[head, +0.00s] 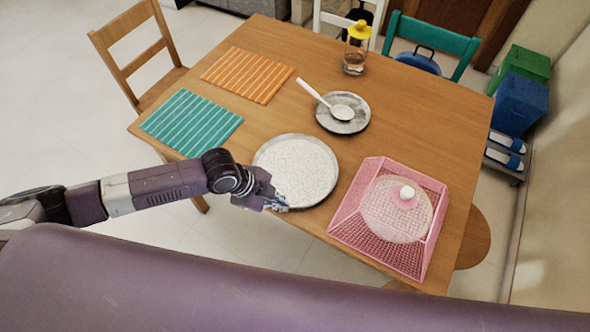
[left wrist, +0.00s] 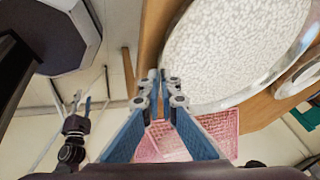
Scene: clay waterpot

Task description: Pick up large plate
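The large plate (head: 297,168) is round with a speckled white face and a grey rim. It is at the table's front edge, and I cannot tell if it is raised at all. It also fills the upper right of the left wrist view (left wrist: 235,45). My left gripper (head: 282,205) is at the plate's front rim. In the left wrist view its blue fingers (left wrist: 158,76) are drawn close together at the tips, with the rim apparently pinched between them. The exact contact is small and partly hidden.
A smaller plate (head: 325,121) with a white spoon (head: 315,93) lies behind. A pink basket (head: 345,220) holding a lidded pot (head: 395,220) stands to the right. Teal (head: 190,122) and orange (head: 247,75) mats lie to the left. A yellow-topped glass jar (head: 355,55) stands at the back.

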